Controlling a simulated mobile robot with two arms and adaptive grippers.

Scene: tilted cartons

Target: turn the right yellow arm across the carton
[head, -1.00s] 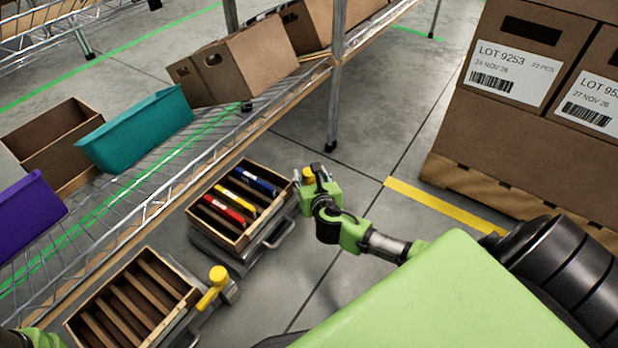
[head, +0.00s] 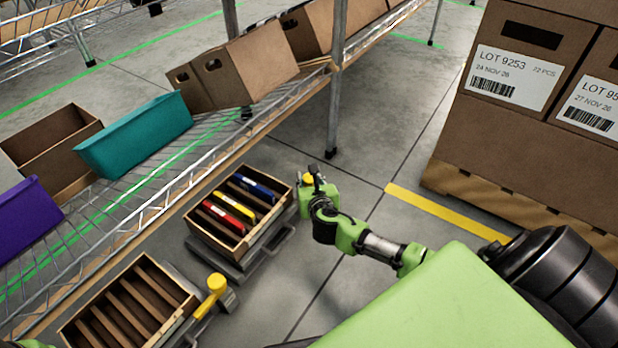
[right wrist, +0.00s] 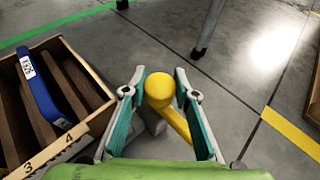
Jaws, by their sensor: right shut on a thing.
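The right carton (head: 240,252) is an open wooden box with slats, tilted on a grey stand, holding red (head: 221,216), yellow (head: 234,204) and blue (head: 256,189) flat items. My right gripper (head: 306,182) is at its right upper corner, shut on the right yellow arm (head: 308,179). In the right wrist view, the yellow arm's round knob (right wrist: 160,87) sits between the teal finger pads, and its bar slants down right, partly hidden by the gripper. The arm is beside the carton, not over it. Only a green bit of my left arm shows at bottom left.
A second tilted carton (head: 181,322) with empty slots stands at lower left, with its own yellow arm (head: 217,283) beside it. A wire shelf (head: 120,200) with bins runs behind. Large labelled cartons (head: 510,140) stand on a pallet at right. Floor between is clear.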

